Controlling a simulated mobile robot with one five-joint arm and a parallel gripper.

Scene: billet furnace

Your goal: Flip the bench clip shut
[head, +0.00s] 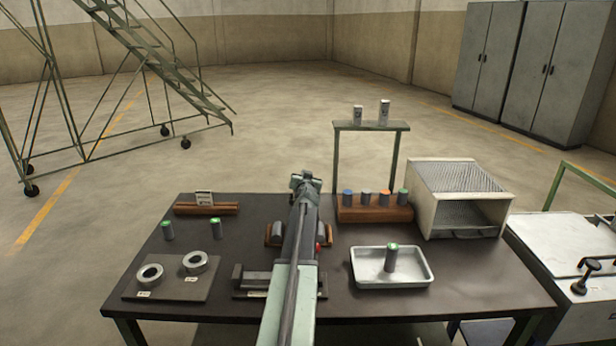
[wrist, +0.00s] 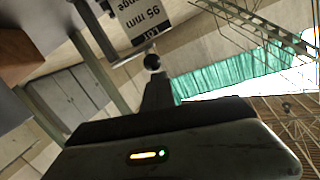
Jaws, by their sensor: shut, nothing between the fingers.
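My arm reaches from the bottom of the head view across the middle of the dark bench (head: 150,310). My gripper (head: 306,179) is at its far end, shut and empty, over the bench's back edge. In the wrist view a dark body with yellow and green lights fills the bottom. I cannot single out the bench clip for certain. A low dark fixture (head: 252,282) with a label on its front lies left of my forearm, partly hidden by it. Behind it a dark cylinder rests on a wooden cradle (head: 270,238), also partly covered. A small red part (head: 318,247) shows right of my arm.
A white tray (head: 370,278) holds a green-topped cylinder. A wooden rack (head: 362,214) with several cylinders and a boxy furnace (head: 425,210) stand behind. A raised shelf (head: 345,126) carries two pale blocks. A plate (head: 165,292) with two rings lies left.

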